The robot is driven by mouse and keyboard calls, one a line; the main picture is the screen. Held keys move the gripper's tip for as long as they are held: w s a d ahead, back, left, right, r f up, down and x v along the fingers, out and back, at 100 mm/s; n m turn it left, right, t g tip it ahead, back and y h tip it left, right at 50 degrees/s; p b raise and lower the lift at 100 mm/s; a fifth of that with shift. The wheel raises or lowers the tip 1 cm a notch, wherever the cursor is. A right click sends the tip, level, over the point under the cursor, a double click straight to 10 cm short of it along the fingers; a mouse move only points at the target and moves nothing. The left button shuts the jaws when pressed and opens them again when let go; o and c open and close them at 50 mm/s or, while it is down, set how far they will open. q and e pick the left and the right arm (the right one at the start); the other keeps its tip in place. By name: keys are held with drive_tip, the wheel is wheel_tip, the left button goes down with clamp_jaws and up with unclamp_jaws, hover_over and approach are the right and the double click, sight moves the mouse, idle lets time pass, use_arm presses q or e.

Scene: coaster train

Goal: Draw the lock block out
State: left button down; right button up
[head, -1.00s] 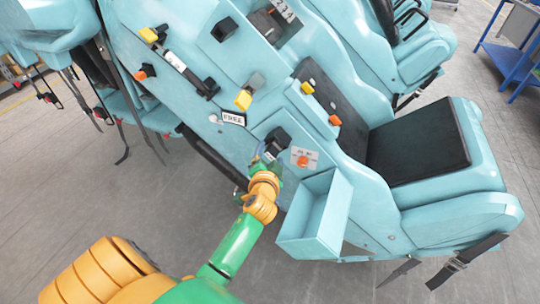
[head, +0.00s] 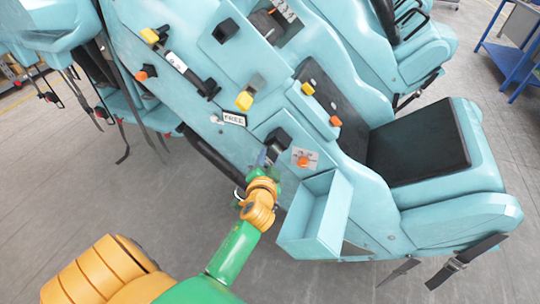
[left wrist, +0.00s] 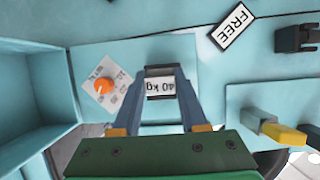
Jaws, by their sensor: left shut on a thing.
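My left gripper (head: 268,160) reaches up from below to the pale blue panel, between the orange knob and the FREE sign. In the left wrist view its two blue-grey fingers (left wrist: 161,88) close in on a small dark block that I take to be the lock block (left wrist: 160,70). A white label reading "40 kg" (left wrist: 159,87) shows upside down between the fingers. A black part (head: 277,140) stands at the fingertips in the head view. The fingers hide much of the block, and I cannot tell how deep it sits. My right gripper is not in view.
The orange knob (head: 302,160) on its plate is right of the gripper, with an open blue tray (head: 322,212) below it. The FREE sign (head: 234,118) and a yellow-ended lever (head: 244,100) are up and left. Open floor (head: 150,200) lies lower left.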

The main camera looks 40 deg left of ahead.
use_arm(q)
drive_tip(key=shift+s+d+p, duration=0.15)
drive_tip(key=shift+s+d, duration=0.05)
drive_tip(key=shift+s, duration=0.55)
drive_tip(key=shift+s+d+p, duration=0.1)
drive_tip(key=shift+s+d, duration=0.1)
drive_tip(key=shift+s, duration=0.6)
drive_tip(key=shift+s+d+p, duration=0.15)
drive_tip(key=shift+s+d, duration=0.05)
drive_tip(key=shift+s, duration=0.55)
drive_tip(key=s, duration=0.3)
drive_tip(key=s+d, duration=0.1)
drive_tip(key=s, duration=0.1)
drive_tip(key=shift+s+d, duration=0.2)
drive_tip(key=shift+s, duration=0.2)
